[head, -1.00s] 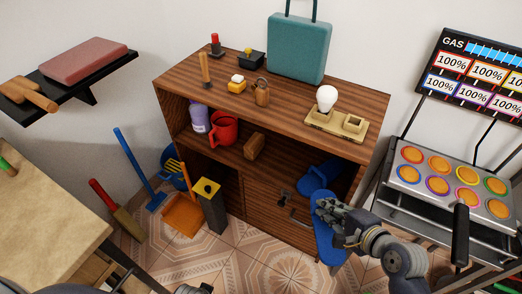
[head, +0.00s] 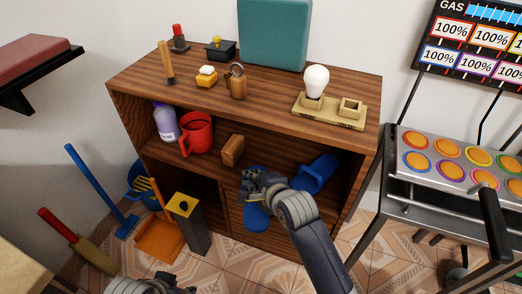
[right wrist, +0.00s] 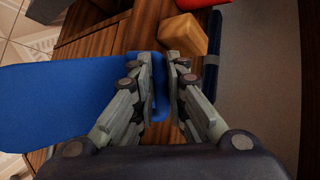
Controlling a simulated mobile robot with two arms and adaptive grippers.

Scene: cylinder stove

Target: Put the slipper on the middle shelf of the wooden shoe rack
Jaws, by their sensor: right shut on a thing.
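My right gripper (head: 262,185) is shut on a blue slipper (head: 256,216), which hangs in front of the wooden shoe rack (head: 130,105). In the right wrist view the slipper (right wrist: 60,98) spreads to the left, its edge between the fingers (right wrist: 166,75). The gripper is by the front edge of the middle shelf (head: 212,162). Another blue slipper (head: 319,173) lies at that shelf's right end. My left gripper (head: 150,286) shows only partly at the bottom edge; its jaws are unclear.
Shelf room shows between block and slipper. A grill stand (head: 455,195) is at right.

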